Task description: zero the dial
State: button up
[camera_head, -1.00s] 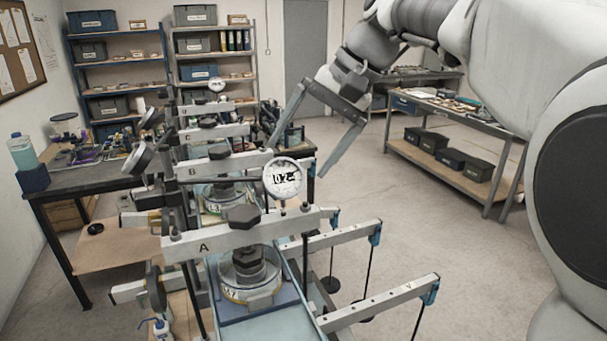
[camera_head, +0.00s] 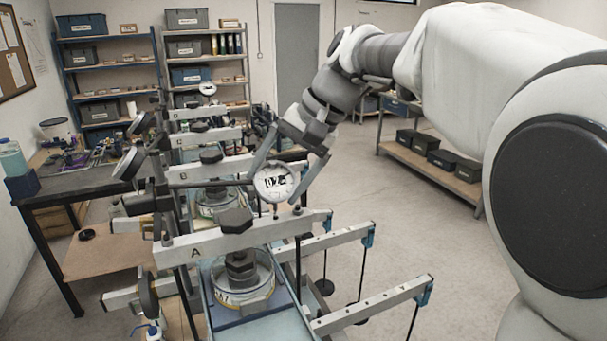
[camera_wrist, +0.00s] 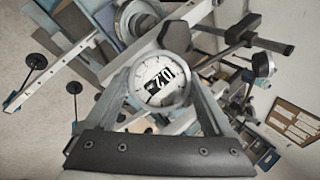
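The nearest dial (camera_head: 275,183), a round white gauge with dark digits, stands above the beam marked A (camera_head: 225,241). It also shows in the wrist view (camera_wrist: 160,81), face toward the camera, between my two fingers. My gripper (camera_head: 279,182) is open, with one finger on each side of the dial. In the wrist view the fingers (camera_wrist: 164,85) reach up left and right of the rim. I cannot tell whether either finger touches it. The needle is too small to read.
More dials stand farther back, one (camera_head: 207,88) near the shelves. Lever arms with hanging weights (camera_head: 374,304) stick out to the right of the frame. A dark-topped table (camera_head: 75,180) stands left. The floor at right is mostly clear.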

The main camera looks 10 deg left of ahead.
jog(key=c, duration=0.3)
jog(key=shift+d+f+m+y+b, duration=0.15)
jog(key=shift+m+y+b, duration=0.3)
jog(key=shift+m, duration=0.25)
jog(key=shift+m+y, duration=0.45)
jog(key=shift+m, duration=0.15)
jog(key=o, duration=1.1)
jog(key=v, duration=1.7)
jog(key=shift+s+r, duration=0.25)
